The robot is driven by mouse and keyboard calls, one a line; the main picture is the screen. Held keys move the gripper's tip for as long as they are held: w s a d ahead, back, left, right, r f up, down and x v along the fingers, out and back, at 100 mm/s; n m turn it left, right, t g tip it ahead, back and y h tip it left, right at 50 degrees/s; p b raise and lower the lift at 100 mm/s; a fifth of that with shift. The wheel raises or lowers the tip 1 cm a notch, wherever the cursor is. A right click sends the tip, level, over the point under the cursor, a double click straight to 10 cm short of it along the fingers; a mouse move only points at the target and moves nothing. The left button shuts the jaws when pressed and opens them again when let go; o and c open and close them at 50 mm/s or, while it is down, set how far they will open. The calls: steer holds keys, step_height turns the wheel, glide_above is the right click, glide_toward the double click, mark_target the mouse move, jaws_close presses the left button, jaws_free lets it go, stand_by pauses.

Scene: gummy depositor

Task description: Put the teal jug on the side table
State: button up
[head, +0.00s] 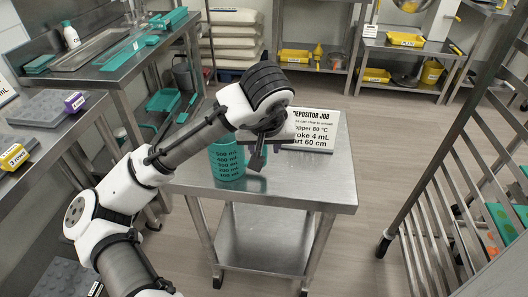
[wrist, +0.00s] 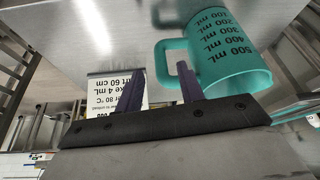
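The teal jug (head: 228,160), with black volume marks, stands upright on a small steel table (head: 315,190). My gripper (head: 262,158) is beside the jug on its right, low over the table. In the wrist view the picture is upside down. The jug (wrist: 232,60) fills the upper right there, its handle (wrist: 166,58) turned toward my gripper (wrist: 163,82). The two dark purple fingers are apart, with part of the handle showing between them. The right finger overlaps the handle's edge. I cannot tell whether either finger touches it.
A white "Depositor job" sign (head: 312,130) stands on the same table, close behind my gripper; it also shows in the wrist view (wrist: 102,95). A tall steel rack (head: 440,215) is at the right. A steel sink bench (head: 110,65) is at the left. The table's front right is bare.

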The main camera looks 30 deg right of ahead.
steer(key=v, duration=0.6)
steer(key=shift+s+r, duration=0.2)
steer(key=shift+r, duration=0.15)
steer(key=shift+a, duration=0.1)
